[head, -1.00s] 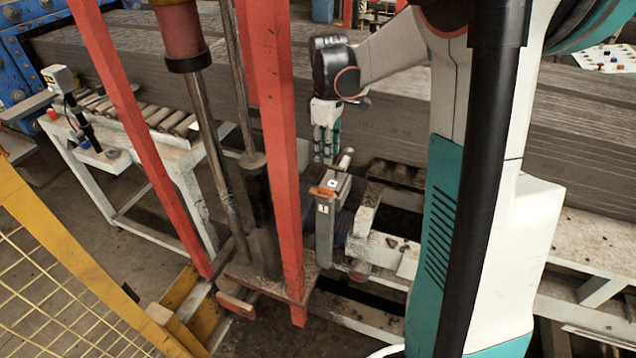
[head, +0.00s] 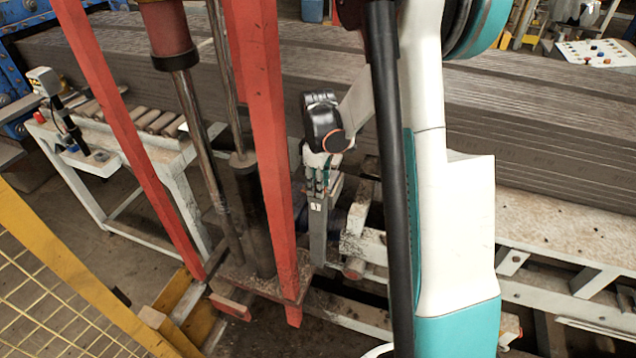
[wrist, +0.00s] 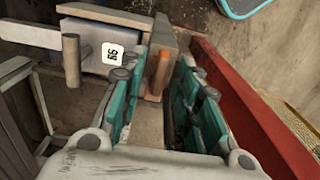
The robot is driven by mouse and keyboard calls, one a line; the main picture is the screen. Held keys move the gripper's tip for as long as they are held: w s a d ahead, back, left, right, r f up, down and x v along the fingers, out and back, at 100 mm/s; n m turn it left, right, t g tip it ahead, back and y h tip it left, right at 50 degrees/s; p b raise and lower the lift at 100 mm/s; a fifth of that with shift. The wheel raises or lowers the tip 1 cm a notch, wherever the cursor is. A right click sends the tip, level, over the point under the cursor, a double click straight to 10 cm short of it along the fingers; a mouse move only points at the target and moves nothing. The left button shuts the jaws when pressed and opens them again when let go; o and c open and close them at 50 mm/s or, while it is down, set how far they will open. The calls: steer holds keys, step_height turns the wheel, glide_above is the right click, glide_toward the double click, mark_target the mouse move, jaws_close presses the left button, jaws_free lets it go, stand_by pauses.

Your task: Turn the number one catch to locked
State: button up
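The number one catch is a grey box on a grey post (head: 318,235), with a small white label marked 1 (head: 316,206) on its front. In the wrist view the box top (wrist: 90,58) carries a white tag with dark marks. An orange-brown lever (wrist: 160,73) sticks out at its side. My gripper (wrist: 166,62) has its two teal fingers apart, with the lever between their tips, nearer the left finger. I cannot tell if either finger touches it. In the head view my gripper (head: 318,188) is right over the post top and hides the lever.
A red upright (head: 265,150) stands just left of the post, and a red bar (wrist: 245,100) runs close beside my right finger. A white frame (head: 372,245) lies to the right. Long grey stacked slabs (head: 560,130) fill the back.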

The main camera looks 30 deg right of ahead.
steer(key=shift+c, duration=0.2)
jaws_close()
steer(key=m+b, duration=0.2)
steer(key=m, duration=0.1)
steer(key=shift+f, duration=0.1)
steer(key=m+b, duration=0.1)
steer(key=m, duration=0.2)
steer(key=shift+m+b, duration=0.3)
steer(key=m+b, duration=0.2)
steer(key=m, duration=0.3)
steer(key=m+b, duration=0.1)
steer(key=m, duration=0.5)
steer(key=shift+m, duration=0.3)
